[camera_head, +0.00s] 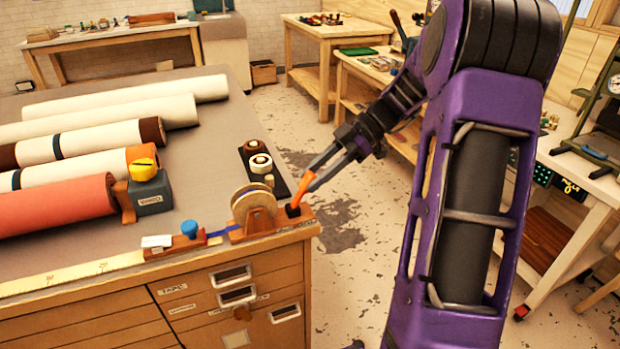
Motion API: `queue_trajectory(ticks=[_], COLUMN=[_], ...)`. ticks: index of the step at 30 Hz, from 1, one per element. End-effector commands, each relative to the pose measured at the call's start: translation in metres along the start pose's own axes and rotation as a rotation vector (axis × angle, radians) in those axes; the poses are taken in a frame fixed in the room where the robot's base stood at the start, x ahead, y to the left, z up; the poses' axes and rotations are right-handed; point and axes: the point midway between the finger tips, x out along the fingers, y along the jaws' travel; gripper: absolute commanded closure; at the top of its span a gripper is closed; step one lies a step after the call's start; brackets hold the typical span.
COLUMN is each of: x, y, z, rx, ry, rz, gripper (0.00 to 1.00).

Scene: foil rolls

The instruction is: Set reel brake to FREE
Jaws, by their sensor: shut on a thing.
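The reel (250,203) is a pale round spool in a brown wooden stand at the front right corner of the workbench. An orange brake lever (299,194) rises from a dark slot at the right end of its base, tilted up and to the right. My gripper (315,172) reaches in from the right and is shut on the lever's upper part. The lever's top is partly hidden between the fingers. Any FREE marking is too small to read.
The workbench (200,130) holds several long rolls, including a red one (60,205), and a grey box with a yellow knob (147,180). A dark tray with small spools (260,163) lies behind the reel. Open floor (350,255) lies right of the bench.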

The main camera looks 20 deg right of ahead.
Motion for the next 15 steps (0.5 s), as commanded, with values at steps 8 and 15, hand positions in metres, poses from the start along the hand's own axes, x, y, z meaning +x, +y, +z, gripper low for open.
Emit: queue_trajectory(ticks=[8, 15], x=[-0.0015, -0.0016], y=[0.0006, 0.0004], z=[0.0033, 0.0034], rx=[0.0, 0.001], ry=[0.047, 0.05], rz=[0.002, 0.002], gripper=[1.0, 1.0])
